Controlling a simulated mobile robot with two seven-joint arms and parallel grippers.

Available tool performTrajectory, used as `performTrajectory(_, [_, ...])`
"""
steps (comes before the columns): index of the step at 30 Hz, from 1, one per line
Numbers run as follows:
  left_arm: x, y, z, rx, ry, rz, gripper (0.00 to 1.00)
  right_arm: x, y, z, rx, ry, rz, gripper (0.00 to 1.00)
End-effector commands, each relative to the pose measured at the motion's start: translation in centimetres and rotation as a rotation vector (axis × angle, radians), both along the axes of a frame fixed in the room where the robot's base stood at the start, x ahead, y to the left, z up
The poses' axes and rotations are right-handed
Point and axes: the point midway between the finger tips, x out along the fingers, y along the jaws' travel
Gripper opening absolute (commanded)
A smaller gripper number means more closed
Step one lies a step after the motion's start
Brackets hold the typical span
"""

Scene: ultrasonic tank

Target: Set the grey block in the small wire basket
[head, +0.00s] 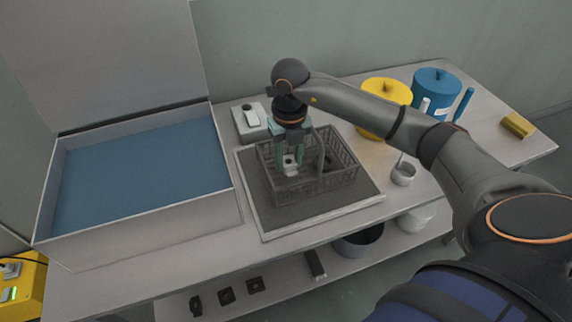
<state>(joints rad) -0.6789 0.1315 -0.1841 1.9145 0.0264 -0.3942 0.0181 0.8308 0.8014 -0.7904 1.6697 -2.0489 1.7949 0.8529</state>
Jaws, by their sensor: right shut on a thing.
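The small wire basket (345,178) is dark grey and stands on a tray with a dark mat on the bench. It has an upright handle or divider near its middle. My right gripper (291,160) points straight down into the left part of the basket, its teal fingers closed on a small light-grey block (290,168). The block appears inside the basket walls, low down. I cannot tell whether it touches the basket floor. My left gripper is not in view.
A large open tank (140,212) with blue liquid and a raised lid fills the left. A small grey device (246,122) stands behind the basket. A yellow pot (384,95), a blue pot (437,85), a small cup (403,174) and a yellow block (517,125) stand to the right.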

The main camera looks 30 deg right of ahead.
Motion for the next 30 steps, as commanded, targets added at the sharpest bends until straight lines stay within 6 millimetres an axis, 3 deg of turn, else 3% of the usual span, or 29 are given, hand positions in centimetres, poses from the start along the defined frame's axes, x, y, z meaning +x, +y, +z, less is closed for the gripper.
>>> performTrajectory(6, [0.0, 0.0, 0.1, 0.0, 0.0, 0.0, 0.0, 1.7, -0.4, -2.0, 0.002, 0.0, 0.0, 0.0])
performTrajectory(11, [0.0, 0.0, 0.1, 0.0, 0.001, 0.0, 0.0, 2.2, -0.6, -2.7, 0.001, -0.001, 0.001, 0.0])
performTrajectory(18, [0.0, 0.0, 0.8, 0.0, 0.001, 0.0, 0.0, 2.2, -0.7, -5.7, 0.001, 0.001, 0.001, 0.0])
performTrajectory(29, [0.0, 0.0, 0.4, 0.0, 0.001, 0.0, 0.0, 2.3, -0.7, -6.3, 0.0, -0.002, 0.001, 0.0])
performTrajectory(30, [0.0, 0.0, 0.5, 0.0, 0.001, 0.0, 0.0, 2.3, -0.7, -6.2, 0.001, -0.002, 0.001, 0.47])
